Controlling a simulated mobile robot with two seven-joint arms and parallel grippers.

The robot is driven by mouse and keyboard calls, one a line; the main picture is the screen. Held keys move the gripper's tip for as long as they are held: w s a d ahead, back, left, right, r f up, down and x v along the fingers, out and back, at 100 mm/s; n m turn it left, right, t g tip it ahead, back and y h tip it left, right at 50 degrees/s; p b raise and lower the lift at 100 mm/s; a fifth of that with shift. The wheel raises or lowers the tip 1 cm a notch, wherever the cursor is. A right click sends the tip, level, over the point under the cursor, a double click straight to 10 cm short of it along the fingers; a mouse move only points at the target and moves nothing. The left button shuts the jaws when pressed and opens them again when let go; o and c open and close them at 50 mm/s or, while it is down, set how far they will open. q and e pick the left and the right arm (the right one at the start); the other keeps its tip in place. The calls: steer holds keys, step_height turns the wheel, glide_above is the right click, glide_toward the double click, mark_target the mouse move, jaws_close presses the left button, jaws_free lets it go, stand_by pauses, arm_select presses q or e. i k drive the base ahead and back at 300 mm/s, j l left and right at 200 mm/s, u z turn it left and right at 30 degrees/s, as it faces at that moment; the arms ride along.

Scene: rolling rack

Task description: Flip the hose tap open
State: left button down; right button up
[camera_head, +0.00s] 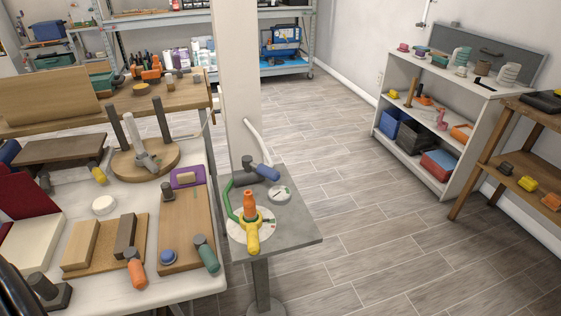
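What looks like the hose tap (250,210) stands on a small grey pedestal table (297,233) near the middle of the camera_head view. It has an orange upright part and a yellow part (253,238) pointing toward me. A green curved hose or handle (229,201) rises at its left. A round white plate with coloured marks (236,232) lies under it. The tap's exact lever position is too small to tell.
A blue-and-grey tool (264,173) and a small round dial (279,194) lie behind the tap. A cluttered white table (85,212) stands close at its left, with boards and handled tools. A pale post (236,80) rises behind. Open floor (370,235) lies right, before white shelves (399,75).

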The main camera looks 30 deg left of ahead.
mark_target(272, 174)
steer(key=j+u, duration=0.1)
steer(key=u, duration=0.25)
steer(key=j+u, duration=0.1)
steer(key=u, duration=0.25)
steer(key=j+u, duration=0.1)
steer(key=u, duration=0.25)
steer(key=i+l, duration=0.05)
